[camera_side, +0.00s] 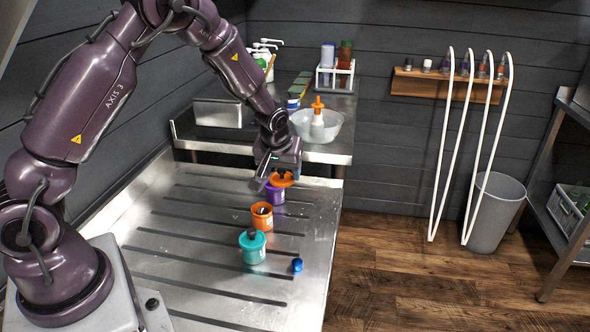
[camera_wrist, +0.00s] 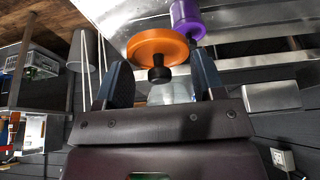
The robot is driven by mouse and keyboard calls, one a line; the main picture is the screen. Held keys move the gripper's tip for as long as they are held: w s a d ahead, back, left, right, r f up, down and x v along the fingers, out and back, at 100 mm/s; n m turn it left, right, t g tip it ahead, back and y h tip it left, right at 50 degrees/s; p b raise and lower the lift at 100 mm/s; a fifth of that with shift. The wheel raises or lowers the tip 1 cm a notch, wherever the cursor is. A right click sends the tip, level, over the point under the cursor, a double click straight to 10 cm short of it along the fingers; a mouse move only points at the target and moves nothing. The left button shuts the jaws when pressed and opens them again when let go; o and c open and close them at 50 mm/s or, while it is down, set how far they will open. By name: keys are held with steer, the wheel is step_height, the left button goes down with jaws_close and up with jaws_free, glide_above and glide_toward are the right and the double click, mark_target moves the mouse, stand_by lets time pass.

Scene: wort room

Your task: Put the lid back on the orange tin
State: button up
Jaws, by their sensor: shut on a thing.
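The orange lid (camera_side: 284,181), a round disc with a black knob, is held by my gripper (camera_side: 277,172) above the metal table. In the wrist view the lid (camera_wrist: 150,46) shows between the two fingers (camera_wrist: 160,75), its knob pointing toward the palm. Where exactly the fingers touch it is hard to see. The orange tin (camera_side: 262,220) stands upright and open on the table, nearer the side camera than the lid. Its mouth looks dark, with something small and pale inside. The orange tin is not clearly seen in the wrist view.
A purple tin (camera_side: 276,196) stands just below the held lid and also shows in the wrist view (camera_wrist: 187,17). A teal lidded tin (camera_side: 253,251) stands nearer the side camera. A small blue object (camera_side: 297,265) lies beside it. A glass bowl (camera_side: 333,127) stands on the back counter.

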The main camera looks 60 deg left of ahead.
steer(key=shift+s+d+r, duration=0.2)
steer(key=shift+s+d, duration=0.05)
steer(key=shift+s, duration=0.1)
steer(key=shift+s+d+f, duration=0.2)
steer(key=shift+f, duration=0.05)
steer(key=shift+s+a+f+n, duration=0.15)
steer(key=shift+s+n, duration=0.15)
steer(key=shift+n, duration=0.2)
steer(key=shift+s+a+f+n+g+y, duration=0.2)
steer(key=shift+s+a+f+n+g, duration=0.3)
steer(key=shift+f+n, duration=0.8)
steer(key=shift+s+a+f+n+g+y, duration=0.2)
steer(key=shift+s+f+n+g, duration=0.45)
steer(key=shift+n, duration=1.25)
steer(key=shift+s+a+f+n+g+y, duration=0.2)
steer(key=shift+s+a+f+n+g, duration=0.2)
steer(key=shift+f+n+g, duration=0.65)
steer(key=shift+s+f+n+t, duration=0.1)
steer(key=shift+f+n+t, duration=0.15)
steer(key=shift+n, duration=0.2)
